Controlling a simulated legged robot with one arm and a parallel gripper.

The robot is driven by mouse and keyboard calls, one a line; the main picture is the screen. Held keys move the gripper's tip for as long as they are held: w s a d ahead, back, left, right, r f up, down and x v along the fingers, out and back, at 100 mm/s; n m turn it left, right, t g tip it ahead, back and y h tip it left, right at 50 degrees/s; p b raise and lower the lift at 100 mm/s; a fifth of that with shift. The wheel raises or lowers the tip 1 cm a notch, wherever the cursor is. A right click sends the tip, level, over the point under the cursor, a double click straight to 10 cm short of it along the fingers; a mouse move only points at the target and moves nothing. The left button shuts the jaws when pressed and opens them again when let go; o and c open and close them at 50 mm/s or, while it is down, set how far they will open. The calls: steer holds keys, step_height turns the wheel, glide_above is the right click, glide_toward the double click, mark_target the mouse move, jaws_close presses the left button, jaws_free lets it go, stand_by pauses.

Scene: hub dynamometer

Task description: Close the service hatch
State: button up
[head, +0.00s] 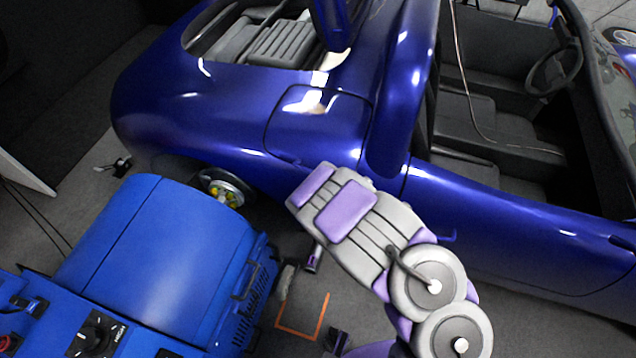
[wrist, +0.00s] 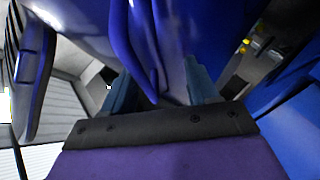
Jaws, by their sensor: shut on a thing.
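The service hatch (head: 318,122) is a glossy blue panel with a dark seam, set in the car's rear flank in the head view. It looks nearly in line with the bodywork; I cannot tell whether it is fully flush. My gripper (wrist: 160,88) is at its lower edge. In the wrist view its two teal fingers stand on either side of a blue panel edge (wrist: 143,45), and it is shut on that edge, which appears to be the hatch's. In the head view my wrist hides the fingertips.
The blue car (head: 190,110) fills the upper part of the head view, its wheel hub (head: 222,188) bare. A blue dynamometer (head: 160,255) stands close at the lower left. An orange floor marking (head: 305,330) lies on grey floor between them.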

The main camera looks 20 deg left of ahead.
steer(key=shift+s+d+f, duration=0.1)
steer(key=shift+d+f, duration=0.1)
stand_by(0.3)
steer(key=p+v, duration=1.6)
steer(key=v, duration=0.1)
steer(key=shift+r+p, duration=0.3)
steer(key=shift+r, duration=0.05)
steer(key=shift+a, duration=0.15)
stand_by(0.4)
